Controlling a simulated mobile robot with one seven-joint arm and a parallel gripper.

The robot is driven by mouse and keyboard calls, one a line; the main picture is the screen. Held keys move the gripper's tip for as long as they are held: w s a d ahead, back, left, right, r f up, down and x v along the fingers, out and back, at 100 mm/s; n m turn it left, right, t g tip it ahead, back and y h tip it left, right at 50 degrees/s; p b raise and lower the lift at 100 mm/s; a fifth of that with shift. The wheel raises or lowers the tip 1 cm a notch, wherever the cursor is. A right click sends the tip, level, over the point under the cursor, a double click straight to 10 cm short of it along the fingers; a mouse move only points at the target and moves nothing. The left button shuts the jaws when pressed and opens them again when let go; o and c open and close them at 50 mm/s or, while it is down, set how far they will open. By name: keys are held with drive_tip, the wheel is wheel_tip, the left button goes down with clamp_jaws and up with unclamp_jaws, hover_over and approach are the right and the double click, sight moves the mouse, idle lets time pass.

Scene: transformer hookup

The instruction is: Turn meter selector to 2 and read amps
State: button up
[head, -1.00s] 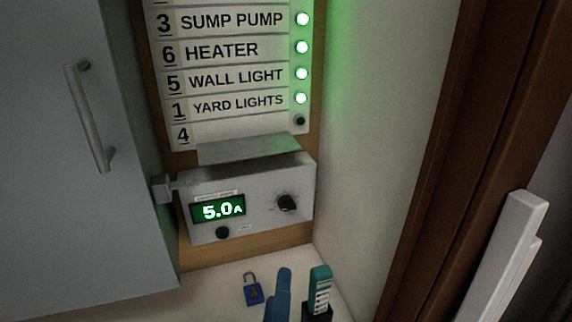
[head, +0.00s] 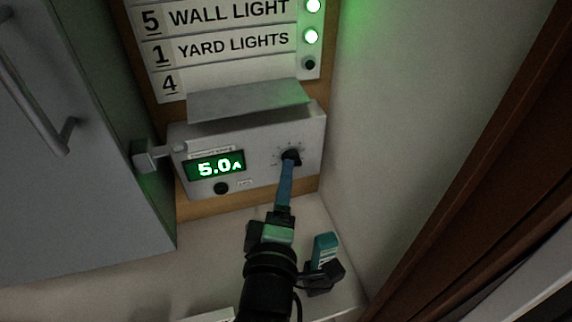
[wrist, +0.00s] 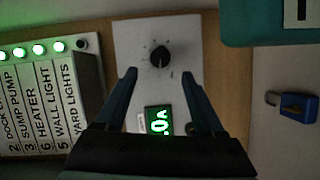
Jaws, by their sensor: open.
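The meter (head: 250,170) is a pale box on the wall. Its green display (head: 215,167) reads 5.0 A. The black selector knob (head: 291,157) is on the meter's right side, partly hidden behind my gripper's tip in the head view. In the wrist view the knob (wrist: 159,57) lies ahead of and between my fingertips, apart from both. The numbers around the dial are too small to read. My gripper (wrist: 157,72) is open and empty, with blue fingers. It also shows in the head view (head: 287,168), pointing up at the knob.
A label panel (head: 222,45) with green lamps is above the meter, with a tilted grey flap (head: 248,98) between. A grey cabinet door (head: 70,150) stands left. A teal object (head: 325,250) is on the shelf, right of my gripper. A blue padlock (wrist: 294,105) shows in the wrist view.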

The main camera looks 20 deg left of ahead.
drive_tip(key=shift+x, duration=2.35)
clamp_jaws()
